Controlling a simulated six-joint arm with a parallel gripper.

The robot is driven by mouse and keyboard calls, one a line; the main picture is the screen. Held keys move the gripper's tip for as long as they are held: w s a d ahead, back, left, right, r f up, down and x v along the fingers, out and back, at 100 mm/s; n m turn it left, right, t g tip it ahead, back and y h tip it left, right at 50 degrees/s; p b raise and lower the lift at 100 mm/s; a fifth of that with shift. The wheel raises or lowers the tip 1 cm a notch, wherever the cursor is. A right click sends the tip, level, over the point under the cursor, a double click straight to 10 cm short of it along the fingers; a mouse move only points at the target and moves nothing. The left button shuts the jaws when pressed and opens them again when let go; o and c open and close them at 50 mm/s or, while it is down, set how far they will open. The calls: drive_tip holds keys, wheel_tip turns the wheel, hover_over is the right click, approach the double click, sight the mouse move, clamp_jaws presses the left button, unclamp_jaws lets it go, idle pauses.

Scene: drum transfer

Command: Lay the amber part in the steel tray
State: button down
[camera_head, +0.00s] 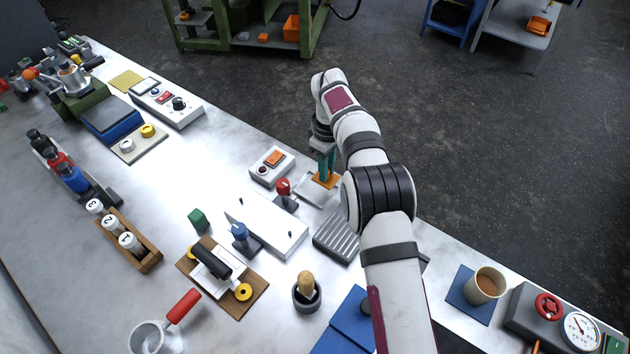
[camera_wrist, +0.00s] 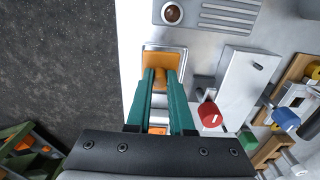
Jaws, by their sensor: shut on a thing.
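The amber part (camera_wrist: 162,60) is between the green fingertips of my gripper (camera_wrist: 161,72), which is shut on it. In the wrist view it appears within the outline of the steel tray (camera_wrist: 183,49). The head view shows the amber part (camera_head: 326,181) below my gripper (camera_head: 326,172), over the right part of the steel tray (camera_head: 308,194). My fingers hide some of the part and tray. I cannot tell whether the part touches the tray floor.
A red-knobbed lever (camera_head: 283,188) and a white box with an orange button (camera_head: 269,167) stand left of the tray. A white plate (camera_head: 265,224) and a ribbed grey block (camera_head: 337,236) lie nearer. The bench edge is just beyond the tray.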

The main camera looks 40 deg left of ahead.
sight(315, 175)
drive_tip(key=shift+s+a+f, duration=0.2)
drive_tip(key=shift+a+f, duration=0.25)
drive_tip(key=shift+a, duration=0.2)
drive_tip(key=shift+s+a+f, duration=0.2)
drive_tip(key=shift+a+f, duration=0.2)
drive_tip(key=shift+a, duration=0.2)
wheel_tip(315, 175, down, 4)
drive_tip(key=shift+a+f, duration=0.1)
drive_tip(key=c, duration=0.8)
unclamp_jaws()
